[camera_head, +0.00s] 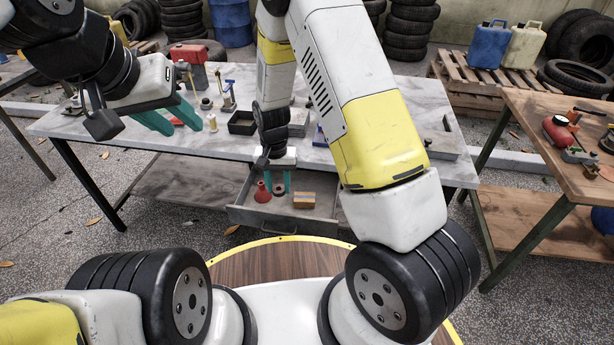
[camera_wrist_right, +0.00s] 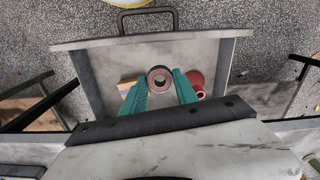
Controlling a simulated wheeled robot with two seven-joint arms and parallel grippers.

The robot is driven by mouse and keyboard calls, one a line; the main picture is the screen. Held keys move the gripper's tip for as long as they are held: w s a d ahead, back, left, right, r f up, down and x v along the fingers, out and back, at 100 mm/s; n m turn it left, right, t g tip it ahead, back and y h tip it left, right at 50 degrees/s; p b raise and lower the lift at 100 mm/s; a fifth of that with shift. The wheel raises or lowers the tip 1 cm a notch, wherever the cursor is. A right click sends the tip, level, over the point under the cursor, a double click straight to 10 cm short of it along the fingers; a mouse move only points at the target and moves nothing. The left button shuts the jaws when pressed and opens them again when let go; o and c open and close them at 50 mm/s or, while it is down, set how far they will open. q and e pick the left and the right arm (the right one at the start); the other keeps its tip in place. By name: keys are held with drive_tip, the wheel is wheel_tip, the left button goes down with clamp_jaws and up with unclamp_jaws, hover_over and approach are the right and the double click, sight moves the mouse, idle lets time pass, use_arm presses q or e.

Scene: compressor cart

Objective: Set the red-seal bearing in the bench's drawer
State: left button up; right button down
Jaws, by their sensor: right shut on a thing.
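The red-seal bearing (camera_head: 279,188) is a small dark ring with a reddish inner band. In the right wrist view the bearing (camera_wrist_right: 160,79) sits between the teal fingertips. My right gripper (camera_head: 279,182) is shut on it and points down over the drawer; the wrist view shows the gripper (camera_wrist_right: 161,92) from above. The bench's drawer (camera_head: 285,222) is pulled open, and its handle shows in the wrist view. I cannot tell whether the bearing touches the drawer floor. My left gripper (camera_head: 183,129) is open and empty over the bench's left part.
In the drawer, a red funnel-like item (camera_head: 262,191) stands left of the bearing and a small cardboard box (camera_head: 304,200) lies right of it. The bench top (camera_head: 110,125) carries a black tray (camera_head: 242,123) and small parts. A wooden table (camera_head: 560,100) stands at the right.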

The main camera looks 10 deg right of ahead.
sight(280, 188)
wheel_tip(280, 188, down, 10)
drive_tip(key=shift+r, duration=0.15)
idle(0.3)
drive_tip(key=shift+f, duration=0.2)
drive_tip(key=c, duration=0.9)
unclamp_jaws()
drive_tip(key=shift+c, duration=0.2)
drive_tip(key=r, duration=1.4)
drive_tip(key=shift+d+r, duration=0.15)
drive_tip(key=shift+d, duration=0.1)
drive_tip(key=s+d+r+t+y, duration=0.1)
drive_tip(key=d+r, duration=0.1)
drive_tip(key=r, duration=0.6)
drive_tip(key=s+d+r+t+y, duration=0.1)
drive_tip(key=s+d+r, duration=0.15)
drive_tip(key=r, duration=0.55)
drive_tip(key=s+d+r+n+t, duration=0.1)
drive_tip(key=s+d+r+t, duration=0.1)
drive_tip(key=s+d+r, duration=0.2)
drive_tip(key=s+d+r+n+t, duration=0.1)
drive_tip(key=s+d+r, duration=0.4)
drive_tip(key=s+r, duration=0.6)
drive_tip(key=shift+s+r+t, duration=0.15)
drive_tip(key=shift+s+t, duration=0.25)
drive_tip(key=shift+t, duration=0.2)
